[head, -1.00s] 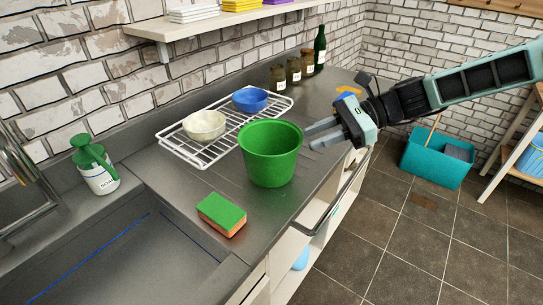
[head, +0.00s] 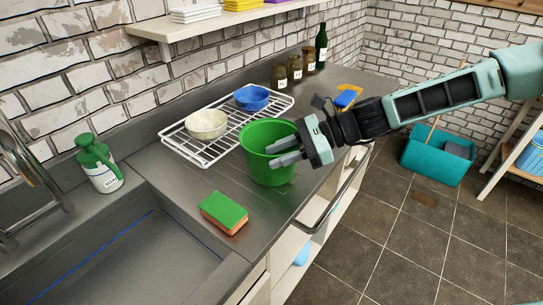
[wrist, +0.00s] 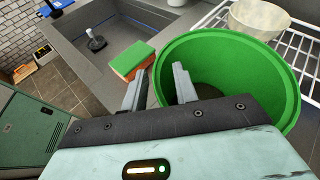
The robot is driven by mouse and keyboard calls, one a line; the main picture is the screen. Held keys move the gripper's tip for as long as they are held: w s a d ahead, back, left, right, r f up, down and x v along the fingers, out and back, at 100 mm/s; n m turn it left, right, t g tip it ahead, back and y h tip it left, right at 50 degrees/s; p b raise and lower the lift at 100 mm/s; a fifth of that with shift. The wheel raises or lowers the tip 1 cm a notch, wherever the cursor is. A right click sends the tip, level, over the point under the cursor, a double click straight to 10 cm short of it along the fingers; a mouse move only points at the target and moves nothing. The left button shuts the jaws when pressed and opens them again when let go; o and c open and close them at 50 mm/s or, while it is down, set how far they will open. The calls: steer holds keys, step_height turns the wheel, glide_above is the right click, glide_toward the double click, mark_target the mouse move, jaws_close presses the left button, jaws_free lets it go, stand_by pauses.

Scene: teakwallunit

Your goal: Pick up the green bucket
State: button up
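The green bucket (head: 264,174) stands upright on the dark counter, in front of the wire rack. In the wrist view its wide round rim (wrist: 284,72) and hollow inside fill the right side. My gripper (head: 273,152) reaches in from the right, over the bucket's right side. Its two fingers are apart, with nothing clamped between them. In the wrist view my gripper (wrist: 158,80) has the right finger over the bucket's opening and the left finger outside, with the near-left rim between them. Whether a finger touches the rim I cannot tell.
A green and orange sponge (head: 223,213) lies in front of the bucket. The wire rack (head: 187,151) behind holds a cream bowl (head: 206,123) and a blue bowl (head: 250,98). A soap bottle (head: 100,163) stands at left by the sink (head: 130,262). Jars line the wall.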

jaws_close()
steer(key=shift+d+f, duration=0.1)
steer(key=shift+f, duration=0.05)
stand_by(1.1)
